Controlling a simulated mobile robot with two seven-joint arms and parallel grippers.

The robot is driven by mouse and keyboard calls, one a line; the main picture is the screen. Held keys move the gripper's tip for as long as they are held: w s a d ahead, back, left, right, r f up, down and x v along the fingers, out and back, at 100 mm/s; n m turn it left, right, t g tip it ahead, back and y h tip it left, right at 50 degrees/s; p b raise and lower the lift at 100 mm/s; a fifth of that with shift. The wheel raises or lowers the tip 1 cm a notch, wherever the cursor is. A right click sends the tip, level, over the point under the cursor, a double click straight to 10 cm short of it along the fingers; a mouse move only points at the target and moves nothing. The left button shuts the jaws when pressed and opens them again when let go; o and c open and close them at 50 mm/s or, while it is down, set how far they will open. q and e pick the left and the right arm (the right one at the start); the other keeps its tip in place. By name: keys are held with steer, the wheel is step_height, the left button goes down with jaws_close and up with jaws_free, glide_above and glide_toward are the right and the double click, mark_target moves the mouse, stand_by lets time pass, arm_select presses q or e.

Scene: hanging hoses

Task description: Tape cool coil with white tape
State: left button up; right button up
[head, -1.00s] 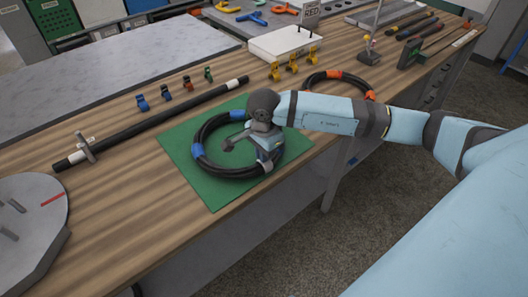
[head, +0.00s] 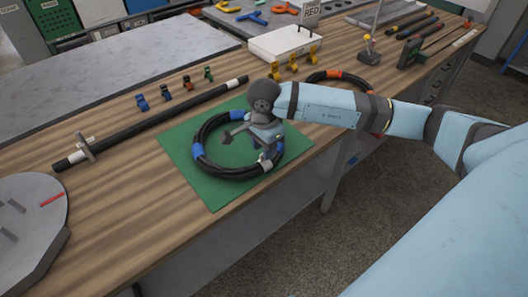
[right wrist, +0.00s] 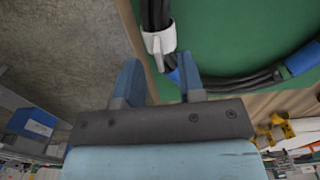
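A black hose coil (head: 215,172) with blue tape bands lies on a green mat (head: 212,195). A white tape piece (head: 266,161) sits around the coil's right front side. It also shows wrapped on the black hose in the right wrist view (right wrist: 160,40). My right gripper (head: 264,150) is above that side of the coil and hides part of it. In the right wrist view its two blue-grey fingers (right wrist: 160,78) stand apart, with the white tape beyond their tips and nothing clearly held between them. My left gripper is not in view.
A long black hose (head: 160,122) with white ends lies behind the mat. Small blue, red and green clips (head: 187,83) and yellow ones (head: 275,72) stand near it. An orange-banded coil (head: 345,75) is partly behind my arm. A grey round plate (head: 25,215) is at left.

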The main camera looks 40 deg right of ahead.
step_height(320, 180, up, 12)
steer(key=shift+f, duration=0.25)
steer(key=shift+a+f, duration=0.1)
